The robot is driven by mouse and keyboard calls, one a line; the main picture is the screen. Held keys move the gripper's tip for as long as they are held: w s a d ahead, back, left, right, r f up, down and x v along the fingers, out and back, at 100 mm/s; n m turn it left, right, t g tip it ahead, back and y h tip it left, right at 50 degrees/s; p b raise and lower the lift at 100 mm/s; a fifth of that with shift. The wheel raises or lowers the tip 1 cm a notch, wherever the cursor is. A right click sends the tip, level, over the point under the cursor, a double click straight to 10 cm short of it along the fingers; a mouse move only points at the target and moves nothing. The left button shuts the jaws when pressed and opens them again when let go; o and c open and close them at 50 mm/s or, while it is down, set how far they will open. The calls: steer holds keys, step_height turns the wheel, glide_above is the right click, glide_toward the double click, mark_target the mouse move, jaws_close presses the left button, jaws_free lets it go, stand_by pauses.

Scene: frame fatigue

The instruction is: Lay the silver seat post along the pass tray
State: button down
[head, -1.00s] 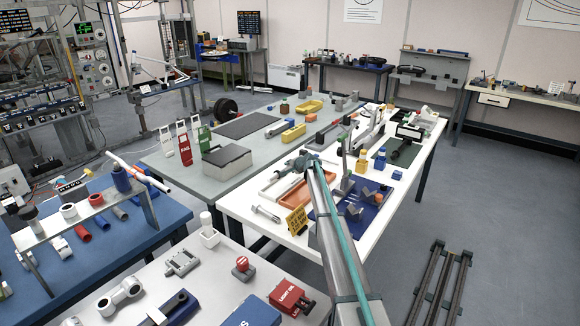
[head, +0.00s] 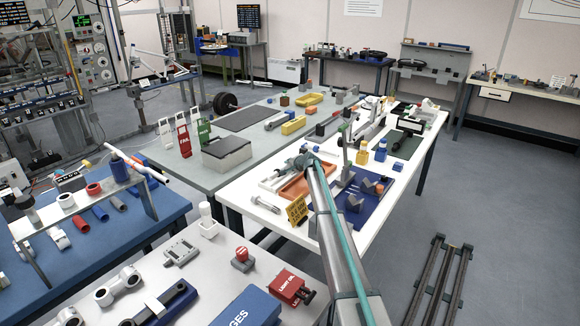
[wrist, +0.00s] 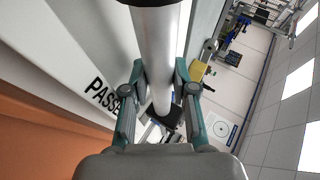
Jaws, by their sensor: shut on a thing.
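My gripper (head: 305,160) is above the white table, over the far end of an orange tray. In the wrist view its two fingers (wrist: 160,78) are shut on a silver tube, the seat post (wrist: 160,45), which runs up out of the picture and ends near a dark part below. Beside the post is a pale surface lettered "PASSE…" (wrist: 107,94), apparently the pass tray, with an orange surface to its left. Whether the post touches it I cannot tell. In the head view my arm and gripper largely hide the held post.
The orange tray (head: 293,188) lies under my gripper. A yellow sign (head: 297,211) and a bolt-like silver part (head: 268,203) are at the near left. A blue mat (head: 352,211) with grey blocks is at the right. A grey box (head: 226,154) stands on the neighbouring table.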

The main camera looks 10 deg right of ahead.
steer(key=shift+f, duration=0.25)
steer(key=c, duration=0.8)
jaws_free()
steer(key=shift+c, duration=0.2)
steer(key=shift+s+f, duration=0.1)
steer(key=shift+s+f, duration=0.15)
